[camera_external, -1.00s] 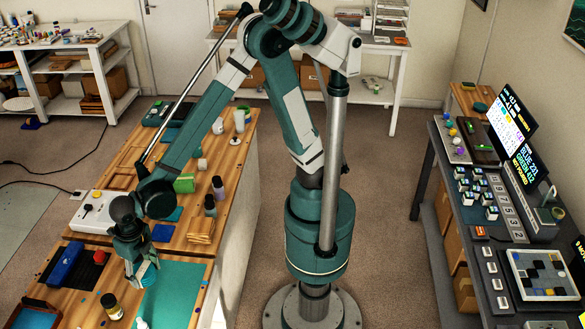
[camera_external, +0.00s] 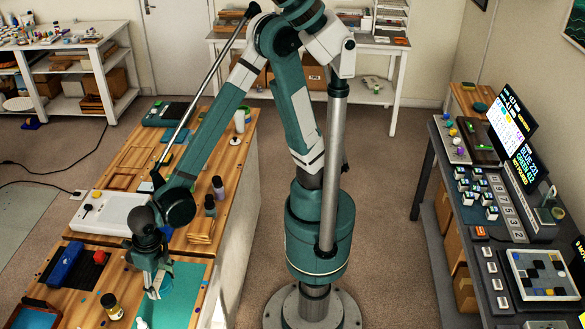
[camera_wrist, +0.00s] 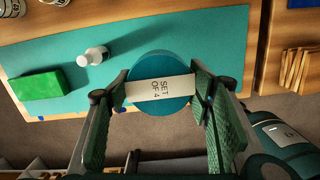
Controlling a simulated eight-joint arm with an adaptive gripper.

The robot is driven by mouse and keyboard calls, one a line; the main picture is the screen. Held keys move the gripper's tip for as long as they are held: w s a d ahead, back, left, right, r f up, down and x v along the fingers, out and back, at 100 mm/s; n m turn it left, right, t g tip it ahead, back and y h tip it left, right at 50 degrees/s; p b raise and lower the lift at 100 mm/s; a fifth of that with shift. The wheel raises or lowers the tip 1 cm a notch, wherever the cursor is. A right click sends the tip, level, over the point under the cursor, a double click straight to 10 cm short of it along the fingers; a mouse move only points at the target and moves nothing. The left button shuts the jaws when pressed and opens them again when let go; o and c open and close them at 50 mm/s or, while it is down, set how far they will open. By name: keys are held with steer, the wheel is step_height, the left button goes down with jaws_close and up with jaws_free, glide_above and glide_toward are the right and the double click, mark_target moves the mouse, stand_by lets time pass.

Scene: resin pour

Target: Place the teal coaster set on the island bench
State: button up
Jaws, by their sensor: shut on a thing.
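The teal coaster set (camera_wrist: 150,63) is a round teal disc stack with a white band reading "SET OF 4". In the wrist view it sits between the two fingers of my gripper (camera_wrist: 158,86), which is shut on it. In the external view my gripper (camera_external: 154,284) points down over the left part of the teal mat (camera_external: 182,296) on the wooden bench (camera_external: 228,165). The coaster set is hard to make out there. I cannot tell whether it touches the mat.
A white bottle (camera_wrist: 92,57) and green block (camera_wrist: 36,90) lie on or beside the mat. The mat's right part is clear.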

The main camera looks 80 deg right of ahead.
glide_above(167, 304)
steer(key=shift+f+b, duration=0.35)
steer(key=shift+f, duration=2.55)
steer(key=shift+s, duration=0.1)
steer(key=shift+f, duration=1.85)
steer(key=shift+f+b, duration=0.15)
steer(key=shift+b, duration=0.25)
steer(key=o, duration=1)
steer(key=shift+s+r+p, duration=0.15)
steer(key=shift+r+p, duration=0.15)
steer(key=shift+r, duration=1.75)
steer(key=shift+s+r+p, duration=0.15)
steer(key=shift+r+p, duration=0.15)
steer(key=shift+r, duration=1.75)
steer(key=shift+s+r+p, duration=0.15)
steer(key=shift+r+p, duration=0.15)
steer(key=shift+r, duration=1.75)
